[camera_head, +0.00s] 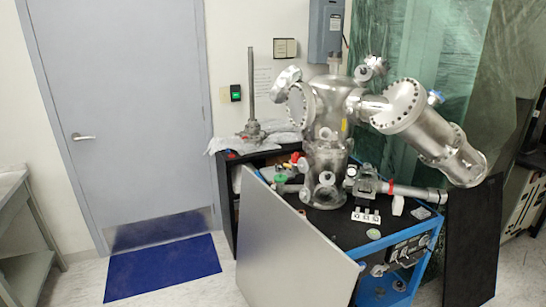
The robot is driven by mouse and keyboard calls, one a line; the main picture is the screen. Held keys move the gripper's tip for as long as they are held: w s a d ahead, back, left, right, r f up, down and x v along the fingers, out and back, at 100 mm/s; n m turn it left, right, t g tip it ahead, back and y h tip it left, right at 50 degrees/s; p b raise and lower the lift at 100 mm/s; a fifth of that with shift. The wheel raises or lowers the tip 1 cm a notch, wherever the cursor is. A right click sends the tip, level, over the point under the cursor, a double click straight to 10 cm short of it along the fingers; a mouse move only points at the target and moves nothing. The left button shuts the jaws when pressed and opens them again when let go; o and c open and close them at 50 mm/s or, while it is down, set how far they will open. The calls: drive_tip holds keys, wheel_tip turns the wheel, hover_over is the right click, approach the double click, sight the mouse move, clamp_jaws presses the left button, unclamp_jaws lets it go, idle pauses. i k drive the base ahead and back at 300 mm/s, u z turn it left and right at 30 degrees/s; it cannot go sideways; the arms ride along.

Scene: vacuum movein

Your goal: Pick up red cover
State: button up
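Several small red spots show, and I cannot tell which is the red cover. One red piece (296,158) is beside the steel vacuum chamber (327,160), at its left. A red band (391,187) is around the horizontal steel tube (415,191) right of the chamber's base. Another small red spot (232,155) is at the left edge of the bench top. All are too small to make out their shape. My gripper is not in view.
The chamber stands on a black-topped cart (345,220) with a blue frame. A grey panel (285,245) leans at its front left. A blue mat (163,268) lies before the closed door (125,100). A dark panel (472,240) stands at right. The floor front left is clear.

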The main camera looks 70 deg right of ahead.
sight(295, 157)
drive_tip(key=i, duration=1.45)
drive_tip(key=z, duration=2.7)
drive_tip(key=i, duration=0.7)
drive_tip(key=z, duration=0.05)
